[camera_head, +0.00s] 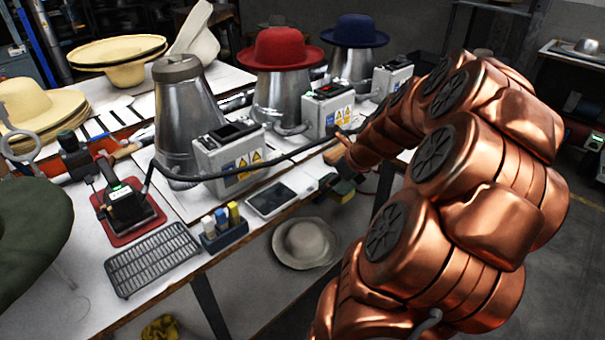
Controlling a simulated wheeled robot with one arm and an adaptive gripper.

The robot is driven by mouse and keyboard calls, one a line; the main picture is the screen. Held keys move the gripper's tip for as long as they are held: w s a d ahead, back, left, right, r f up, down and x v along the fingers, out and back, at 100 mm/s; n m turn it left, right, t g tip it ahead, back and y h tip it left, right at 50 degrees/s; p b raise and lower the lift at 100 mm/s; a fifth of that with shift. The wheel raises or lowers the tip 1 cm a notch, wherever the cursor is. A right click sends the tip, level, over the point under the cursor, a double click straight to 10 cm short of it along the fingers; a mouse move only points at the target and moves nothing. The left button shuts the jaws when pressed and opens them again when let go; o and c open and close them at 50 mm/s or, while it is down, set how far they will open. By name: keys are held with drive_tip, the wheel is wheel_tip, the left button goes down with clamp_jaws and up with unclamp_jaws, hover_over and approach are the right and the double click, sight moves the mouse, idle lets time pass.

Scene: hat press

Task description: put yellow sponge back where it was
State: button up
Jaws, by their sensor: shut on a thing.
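My copper arm reaches in from the right, and its dark gripper (332,184) is small in the picture, near the front edge of the table at right. It is shut on the yellow sponge (345,187), which shows as a small yellow and green block, mostly hidden by the fingers. I cannot tell whether the sponge touches the table or hangs above it. It is just right of a flat tablet-like device (271,199).
The white table (185,268) holds a small holder with bottles (225,232), a wire rack (152,260), and a black device on a red mat (127,206). Metal hat presses with control boxes (230,158) stand behind. A grey hat (305,243) lies below the table edge.

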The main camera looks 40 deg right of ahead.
drive_tip(key=p, duration=0.2)
hover_over(300, 175)
drive_tip(key=s, duration=0.2)
drive_tip(key=shift+s+f, duration=0.1)
drive_tip(key=shift+f, duration=0.5)
drive_tip(key=shift+w+f, duration=0.2)
drive_tip(key=shift+f, duration=1.65)
drive_tip(key=shift+s, duration=0.1)
drive_tip(key=o, duration=1)
drive_tip(key=shift+f, duration=0.1)
